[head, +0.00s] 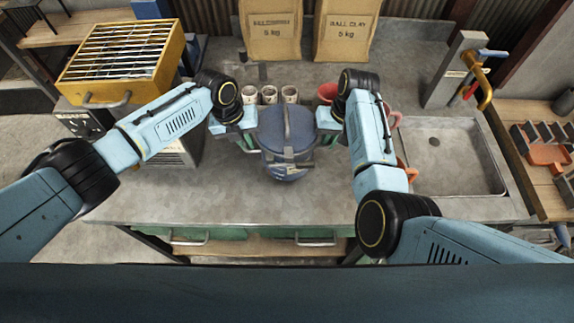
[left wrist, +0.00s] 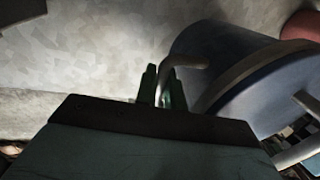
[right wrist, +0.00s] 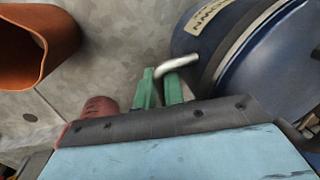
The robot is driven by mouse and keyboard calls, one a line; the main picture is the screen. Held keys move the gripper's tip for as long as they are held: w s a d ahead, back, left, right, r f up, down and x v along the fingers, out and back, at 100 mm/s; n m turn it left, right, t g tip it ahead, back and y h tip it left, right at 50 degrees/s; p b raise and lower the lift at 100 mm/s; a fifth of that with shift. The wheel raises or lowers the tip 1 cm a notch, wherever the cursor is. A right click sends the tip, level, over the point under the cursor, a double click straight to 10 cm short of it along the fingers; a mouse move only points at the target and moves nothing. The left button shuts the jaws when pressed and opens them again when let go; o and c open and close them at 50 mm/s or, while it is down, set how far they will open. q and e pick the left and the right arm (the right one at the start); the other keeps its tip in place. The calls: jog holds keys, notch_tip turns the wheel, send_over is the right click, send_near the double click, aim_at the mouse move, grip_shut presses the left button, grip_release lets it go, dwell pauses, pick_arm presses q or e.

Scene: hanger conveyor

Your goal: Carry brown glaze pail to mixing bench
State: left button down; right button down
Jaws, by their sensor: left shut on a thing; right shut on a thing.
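The glaze pail (head: 285,140) is dark blue and lidded, with a strap over its top, and sits in the middle of the head view above the grey bench (head: 220,185). Part of its label, ending in "OWN", shows on the pail in the right wrist view (right wrist: 285,70). My left gripper (head: 250,141) is shut on the pale handle (left wrist: 190,62) on the pail's left side. My right gripper (head: 322,138) is shut on the opposite handle (right wrist: 180,62). I cannot tell whether the pail's bottom touches the bench; its underside is hidden.
Three pale cups (head: 269,94) stand just behind the pail. Two brown paper bags (head: 345,32) stand at the back. Orange-red vessels sit close to my right arm, one large in the right wrist view (right wrist: 35,45). A sink (head: 445,155) is at right, a yellow rack (head: 118,60) at left.

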pick_arm(q)
jog(key=shift+d+r, duration=0.1)
jog(key=shift+r, duration=0.05)
pick_arm(e)
jog(key=shift+r, duration=0.1)
